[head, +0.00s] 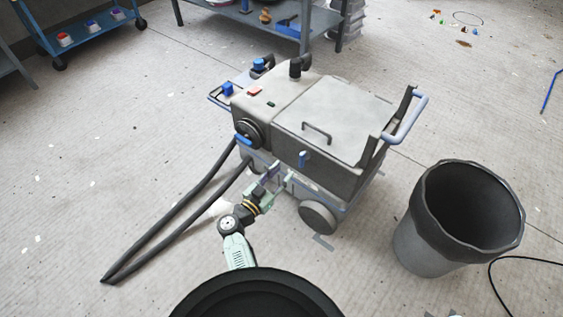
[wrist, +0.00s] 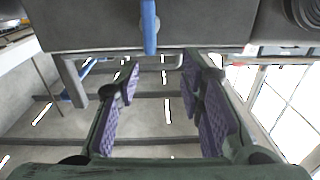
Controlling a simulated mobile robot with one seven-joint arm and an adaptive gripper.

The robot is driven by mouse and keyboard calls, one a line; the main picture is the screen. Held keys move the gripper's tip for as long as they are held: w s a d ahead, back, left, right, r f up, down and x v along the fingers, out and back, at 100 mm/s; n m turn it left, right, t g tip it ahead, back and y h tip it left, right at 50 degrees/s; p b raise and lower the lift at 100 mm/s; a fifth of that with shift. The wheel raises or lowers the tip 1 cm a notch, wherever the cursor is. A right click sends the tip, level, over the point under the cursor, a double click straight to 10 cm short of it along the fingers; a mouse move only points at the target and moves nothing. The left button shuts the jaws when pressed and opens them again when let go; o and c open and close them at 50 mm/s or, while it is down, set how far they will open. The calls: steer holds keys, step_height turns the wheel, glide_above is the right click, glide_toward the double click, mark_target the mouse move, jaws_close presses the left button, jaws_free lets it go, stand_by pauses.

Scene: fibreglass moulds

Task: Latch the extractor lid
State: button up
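The extractor (head: 262,105) is a grey wheeled machine in the middle of the head view. Its pale flat lid (head: 345,110), with a dark handle, lies down over the right part of the body. A small blue latch (head: 303,159) sits on the front side below the lid. In the wrist view the blue latch (wrist: 150,27) stands out against the grey body at the top centre. My gripper (head: 271,177) is low in front of the machine, left of and below the latch. The wrist view shows my gripper (wrist: 165,85) open, its purple pads apart with nothing between them.
Two dark hoses (head: 170,230) run from the extractor to the floor at left. A grey bin (head: 415,245) stands at right, with a black cable (head: 500,285) beside it. A blue push handle (head: 408,118) rises at the machine's right end. Shelving (head: 275,25) stands behind.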

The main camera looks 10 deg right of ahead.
mark_target(300, 160)
steer(key=shift+g, duration=0.3)
steer(key=x, duration=0.7)
steer(key=s+f+b+x, duration=0.1)
steer(key=x, duration=0.2)
steer(key=shift+w+d, duration=0.2)
steer(key=shift+d, duration=0.4)
jaws_close()
